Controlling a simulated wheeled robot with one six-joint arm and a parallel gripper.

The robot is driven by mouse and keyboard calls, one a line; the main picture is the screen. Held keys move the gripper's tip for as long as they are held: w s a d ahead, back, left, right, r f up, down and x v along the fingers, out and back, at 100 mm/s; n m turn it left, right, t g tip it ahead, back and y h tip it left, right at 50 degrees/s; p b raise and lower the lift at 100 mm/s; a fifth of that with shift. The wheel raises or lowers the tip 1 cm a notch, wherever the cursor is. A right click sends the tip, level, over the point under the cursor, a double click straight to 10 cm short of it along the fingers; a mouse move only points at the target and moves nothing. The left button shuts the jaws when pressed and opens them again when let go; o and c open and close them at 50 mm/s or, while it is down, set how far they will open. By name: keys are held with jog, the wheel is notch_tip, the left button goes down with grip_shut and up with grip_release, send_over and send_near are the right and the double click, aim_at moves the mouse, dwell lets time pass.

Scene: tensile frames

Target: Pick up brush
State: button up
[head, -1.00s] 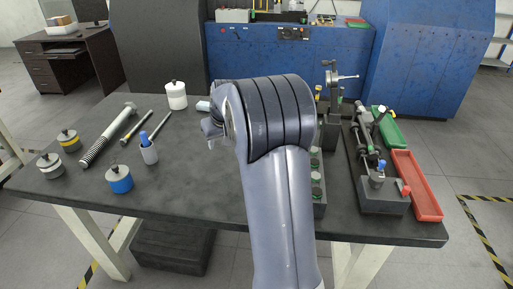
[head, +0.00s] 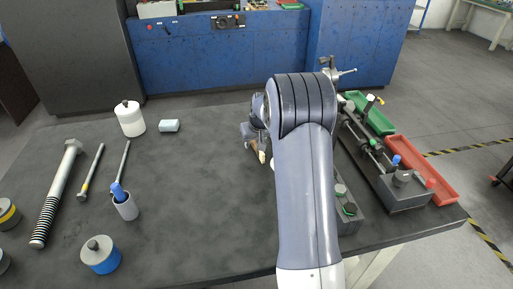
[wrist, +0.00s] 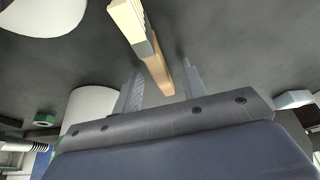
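The brush (wrist: 150,50) shows in the wrist view as a long piece with a pale cream end and a light-brown wooden part. It runs from the top edge down into the space between the two fingers of my gripper (wrist: 160,70). The fingers are apart, with dark gaps seen on both sides of the brush. In the head view a small tan tip, likely the brush (head: 262,156), shows just below my gripper (head: 252,136), left of my arm. My arm hides the rest. I cannot tell whether the brush touches a finger.
A large bolt (head: 57,190) lies left. A fixture and a red tray (head: 425,170) stand right. The table's middle is clear.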

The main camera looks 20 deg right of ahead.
jog(key=shift+c, duration=0.2)
grip_shut()
jog(key=shift+r, duration=0.15)
